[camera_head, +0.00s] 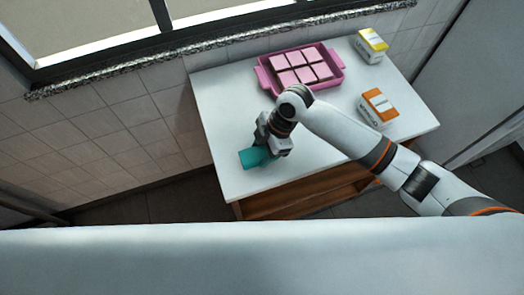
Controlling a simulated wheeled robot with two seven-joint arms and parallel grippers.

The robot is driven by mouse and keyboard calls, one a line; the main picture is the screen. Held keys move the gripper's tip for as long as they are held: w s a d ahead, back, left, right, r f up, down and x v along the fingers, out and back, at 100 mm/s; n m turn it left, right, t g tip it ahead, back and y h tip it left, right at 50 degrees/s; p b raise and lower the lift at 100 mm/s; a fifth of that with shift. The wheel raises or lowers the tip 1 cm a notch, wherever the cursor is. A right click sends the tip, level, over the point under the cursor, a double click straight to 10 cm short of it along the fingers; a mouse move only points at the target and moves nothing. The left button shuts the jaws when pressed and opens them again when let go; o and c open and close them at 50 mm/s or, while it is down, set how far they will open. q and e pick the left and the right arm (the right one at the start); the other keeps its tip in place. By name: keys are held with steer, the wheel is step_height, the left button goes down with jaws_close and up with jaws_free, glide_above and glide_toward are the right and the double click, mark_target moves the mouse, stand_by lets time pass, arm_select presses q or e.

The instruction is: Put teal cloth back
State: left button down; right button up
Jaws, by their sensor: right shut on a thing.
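The teal cloth (252,158) is a small rolled or bunched piece at the left front part of the white table (222,105). My right gripper (268,152) is over it and shut on it, with the arm coming in from the right. The gripper hides part of the cloth. I cannot tell whether the cloth touches the tabletop. My left gripper is not in view.
A pink tray (263,81) with several pink square pieces stands at the back of the table. A yellow-and-white box (370,46) and an orange-and-white box (378,106) stand at the right. The table's left part is clear. A tiled wall and window lie behind.

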steer(key=shift+f, duration=0.85)
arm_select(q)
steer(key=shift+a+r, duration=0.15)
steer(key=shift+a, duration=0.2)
arm_select(e)
steer(key=shift+f, duration=0.1)
steer(key=shift+f, duration=0.1)
steer(key=o, duration=0.9)
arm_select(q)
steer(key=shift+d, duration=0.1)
